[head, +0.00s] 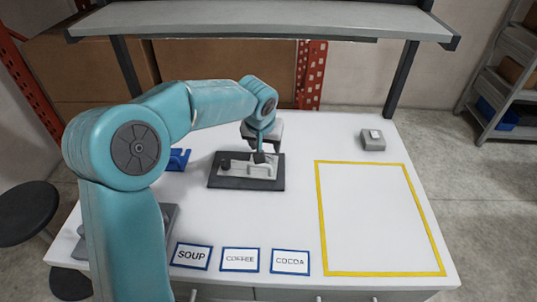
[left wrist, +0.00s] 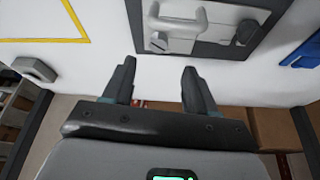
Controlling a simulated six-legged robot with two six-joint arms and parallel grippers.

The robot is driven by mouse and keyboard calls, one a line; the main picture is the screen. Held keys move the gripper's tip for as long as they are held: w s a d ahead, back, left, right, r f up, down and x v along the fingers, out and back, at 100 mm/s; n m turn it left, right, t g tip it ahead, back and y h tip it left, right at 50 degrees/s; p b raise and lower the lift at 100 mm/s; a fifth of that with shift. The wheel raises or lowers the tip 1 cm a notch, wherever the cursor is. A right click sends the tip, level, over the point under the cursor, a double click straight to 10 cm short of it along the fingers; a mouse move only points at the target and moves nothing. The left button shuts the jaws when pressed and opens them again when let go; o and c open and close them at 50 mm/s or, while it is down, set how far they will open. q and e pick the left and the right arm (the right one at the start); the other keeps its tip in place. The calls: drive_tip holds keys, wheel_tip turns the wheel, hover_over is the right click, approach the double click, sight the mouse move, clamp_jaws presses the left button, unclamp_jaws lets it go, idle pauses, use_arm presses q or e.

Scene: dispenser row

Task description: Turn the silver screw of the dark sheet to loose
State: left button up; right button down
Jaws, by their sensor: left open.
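The dark sheet (head: 240,184) lies flat on the white table, with a pale handle-like bar and a black knob (head: 225,163) on it. In the left wrist view the dark sheet (left wrist: 218,42) is at the top, with the pale bar (left wrist: 178,22), the black knob (left wrist: 247,33) and a small silver round part (left wrist: 158,41), which looks like the silver screw. My left gripper (head: 261,157) hangs over the sheet, partly covering its far side. In the left wrist view its fingers (left wrist: 157,88) are apart with nothing between them. My right gripper is not in view.
A blue piece (head: 179,159) stands left of the sheet. A grey box (head: 373,141) is at the back right. A yellow outline (head: 322,215) marks clear table on the right. SOUP (head: 192,256), COFFEE (head: 240,259) and COCOA (head: 290,262) labels line the front. A shelf (head: 260,20) spans above.

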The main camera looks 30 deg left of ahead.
sight(269, 158)
use_arm(q)
drive_tip(key=x, duration=0.7)
drive_tip(key=shift+f+p, duration=0.1)
drive_tip(key=shift+p, duration=0.3)
drive_tip(key=shift+d, duration=0.2)
drive_tip(key=shift+a+f, duration=0.1)
drive_tip(key=shift+w+f, duration=0.1)
clamp_jaws()
